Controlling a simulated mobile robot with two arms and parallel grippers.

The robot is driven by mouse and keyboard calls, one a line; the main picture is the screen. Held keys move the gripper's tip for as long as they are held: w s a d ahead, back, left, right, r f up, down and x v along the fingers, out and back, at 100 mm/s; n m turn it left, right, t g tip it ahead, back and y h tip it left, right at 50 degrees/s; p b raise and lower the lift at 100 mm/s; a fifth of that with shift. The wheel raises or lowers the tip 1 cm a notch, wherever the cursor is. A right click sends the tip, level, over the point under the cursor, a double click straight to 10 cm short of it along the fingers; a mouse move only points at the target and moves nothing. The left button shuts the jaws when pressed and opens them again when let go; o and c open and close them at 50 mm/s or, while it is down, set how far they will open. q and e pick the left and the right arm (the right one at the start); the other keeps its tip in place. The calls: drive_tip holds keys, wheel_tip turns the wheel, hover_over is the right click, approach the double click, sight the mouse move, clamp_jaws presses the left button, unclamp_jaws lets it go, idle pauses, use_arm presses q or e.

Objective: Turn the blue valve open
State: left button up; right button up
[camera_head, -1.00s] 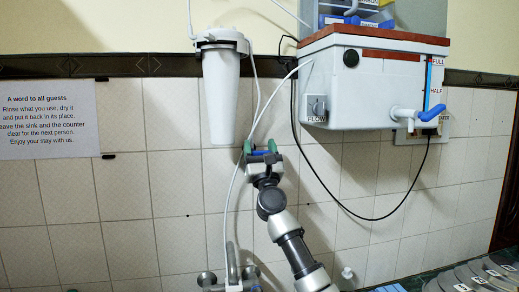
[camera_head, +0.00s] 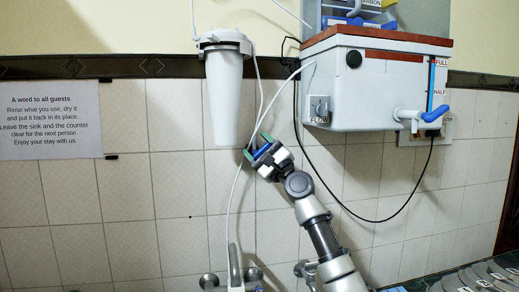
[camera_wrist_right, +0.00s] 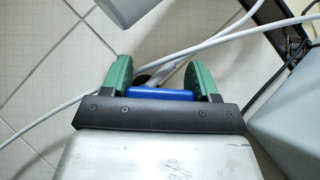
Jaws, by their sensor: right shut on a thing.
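The blue valve handle (camera_head: 261,151) sits on a white tube on the tiled wall, just right of and below the white filter housing. In the right wrist view, the blue handle (camera_wrist_right: 160,95) lies between two green finger pads. My right gripper (camera_head: 257,145) is shut on this handle, tilted so its fingers point to the upper left. In the right wrist view, the gripper (camera_wrist_right: 160,75) hides part of the valve body, and a metal piece shows just beyond the handle. My left gripper is not in view.
The white filter housing (camera_head: 223,98) hangs close to the upper left. A white tank (camera_head: 375,90) with a separate blue tap lever (camera_head: 435,113) is at the right. A black cable (camera_head: 340,200) loops below it. A faucet (camera_head: 235,270) stands below. Lower-left tiles are clear.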

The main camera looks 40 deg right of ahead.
drive_tip(key=n, duration=0.1)
drive_tip(key=n+g+y, duration=0.1)
drive_tip(key=shift+w+a+r+n, duration=0.1)
drive_tip(key=shift+a+n, duration=0.05)
drive_tip(key=shift+n, duration=0.25)
drive_tip(key=n+g+p, duration=0.1)
drive_tip(key=n+g+y+p, duration=0.1)
drive_tip(key=n, duration=0.1)
drive_tip(key=shift+w+a+y, duration=0.1)
drive_tip(key=shift+a+y, duration=0.1)
drive_tip(key=shift+y, duration=0.1)
drive_tip(key=n+g+p, duration=0.2)
drive_tip(key=shift+w+a+n+g+p, duration=0.15)
drive_tip(key=shift+a+n+g+p, duration=0.15)
drive_tip(key=shift+g+p, duration=0.1)
drive_tip(key=shift+f+n+g+p, duration=0.35)
drive_tip(key=shift+n+g+p, duration=0.15)
drive_tip(key=shift+n+p, duration=0.2)
drive_tip(key=shift+a+f, duration=0.1)
drive_tip(key=o, duration=0.9)
